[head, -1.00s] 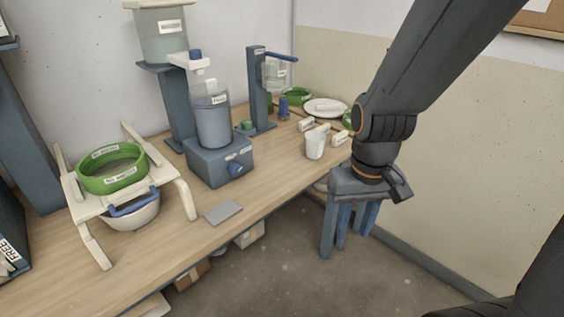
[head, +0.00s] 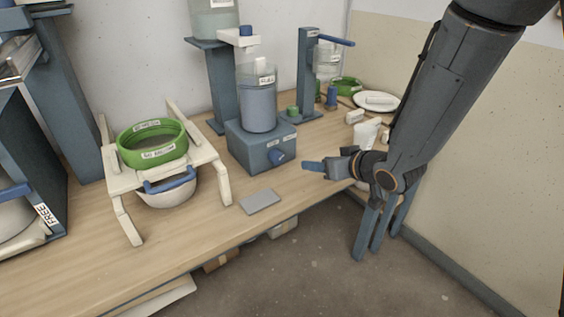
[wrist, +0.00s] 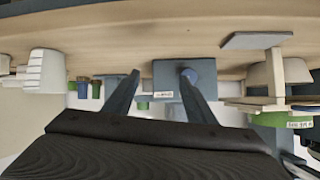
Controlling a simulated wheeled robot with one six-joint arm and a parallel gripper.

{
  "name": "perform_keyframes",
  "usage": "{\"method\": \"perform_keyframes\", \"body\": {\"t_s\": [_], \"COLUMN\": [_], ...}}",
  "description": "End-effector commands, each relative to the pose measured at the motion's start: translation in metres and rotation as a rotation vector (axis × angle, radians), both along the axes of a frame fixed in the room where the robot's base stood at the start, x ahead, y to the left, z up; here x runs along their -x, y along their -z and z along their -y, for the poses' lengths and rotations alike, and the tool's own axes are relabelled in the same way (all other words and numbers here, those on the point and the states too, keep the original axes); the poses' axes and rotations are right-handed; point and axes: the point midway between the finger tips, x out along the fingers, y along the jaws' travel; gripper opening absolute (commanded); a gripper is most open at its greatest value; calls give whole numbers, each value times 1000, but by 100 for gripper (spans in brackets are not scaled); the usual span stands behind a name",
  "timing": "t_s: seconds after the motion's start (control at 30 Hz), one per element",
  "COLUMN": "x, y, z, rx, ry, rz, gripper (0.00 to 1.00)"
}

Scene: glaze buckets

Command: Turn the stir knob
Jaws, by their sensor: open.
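The stir knob (head: 277,157) is a blue knob on the front of the slate mixer base (head: 250,150), which carries a clear labelled vessel (head: 257,105) of grey-blue liquid. My gripper (head: 308,164) is in front of the bench edge, right of the knob and apart from it in the head view. One finger shows plainly there. In the wrist view, which is upside down, my gripper (wrist: 160,74) has its two fingers wide apart with nothing between them. The knob (wrist: 190,74) shows beyond the right fingertip, partly covered by it.
A flat grey plate (head: 261,201) lies near the bench edge. A white stand (head: 131,223) with a green sieve (head: 152,144) over a bowl is at left. A white cup (head: 366,135) and a plate (head: 376,101) are at right. Slate legs (head: 375,235) show below my arm.

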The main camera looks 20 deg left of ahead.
Motion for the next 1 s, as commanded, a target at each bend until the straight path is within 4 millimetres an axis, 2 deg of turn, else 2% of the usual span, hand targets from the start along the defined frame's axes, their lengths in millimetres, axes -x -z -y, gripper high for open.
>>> {"method": "perform_keyframes", "body": {"t_s": [0.03, 0.1, 0.2, 0.37, 0.73, 1.0], "x": [4, 9, 14, 12, -16, -24], "y": [3, 0, -3, -1, 19, 24], "z": [-18, -36, -52, -65, -106, -116], "rx": [-43, -97, -146, -166, -163, -163], "ry": [-43, -91, -131, -149, -147, -144], "rz": [11, 27, 37, 41, 42, 43], "gripper": [51, 51, 51, 51, 51, 51]}}
